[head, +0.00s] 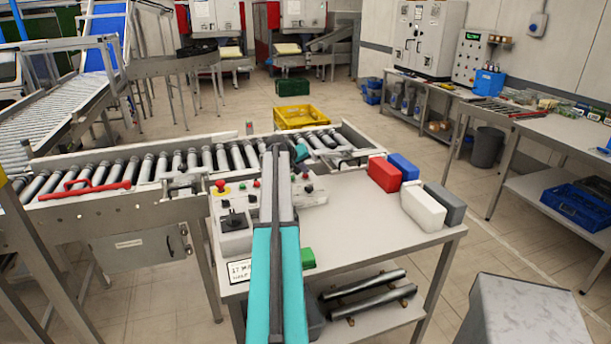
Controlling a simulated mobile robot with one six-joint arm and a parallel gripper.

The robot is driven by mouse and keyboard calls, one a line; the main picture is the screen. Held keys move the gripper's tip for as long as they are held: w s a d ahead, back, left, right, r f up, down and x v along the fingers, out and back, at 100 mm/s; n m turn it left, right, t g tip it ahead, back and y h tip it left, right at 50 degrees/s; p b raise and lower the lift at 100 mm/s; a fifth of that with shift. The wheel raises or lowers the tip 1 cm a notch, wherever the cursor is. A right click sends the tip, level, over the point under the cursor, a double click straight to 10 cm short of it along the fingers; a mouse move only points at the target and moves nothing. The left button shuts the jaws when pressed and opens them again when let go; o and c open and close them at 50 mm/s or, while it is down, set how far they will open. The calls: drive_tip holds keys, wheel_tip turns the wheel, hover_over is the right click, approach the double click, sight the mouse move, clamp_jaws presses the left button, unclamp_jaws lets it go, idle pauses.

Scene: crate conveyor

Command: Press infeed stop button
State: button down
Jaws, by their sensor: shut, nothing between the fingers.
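A control box (235,238) stands on the near table's left end. It has a red mushroom button (221,186) on yellow, a black joystick (233,217), and small red and green buttons. More small buttons (308,188) show on a panel just right of my arm, which hides the part between. I cannot tell which button is the infeed stop. My arm reaches forward over the table, its far end by the conveyor. My gripper (335,148) is small and hard to make out against the rollers there; it is shut and empty. I see no clear contact with a button.
The roller conveyor (120,203) runs behind the table, with a red handle (82,186) on it. A green block (308,258) lies beside my arm. The table's front right is clear.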

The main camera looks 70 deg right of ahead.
sight(304, 176)
drive_tip(key=shift+f, duration=0.25)
idle(0.4)
drive_tip(key=shift+r, duration=0.9)
drive_tip(key=shift+r, duration=0.1)
drive_tip(key=shift+r+p, duration=1.2)
drive_tip(key=shift+r, duration=1.2)
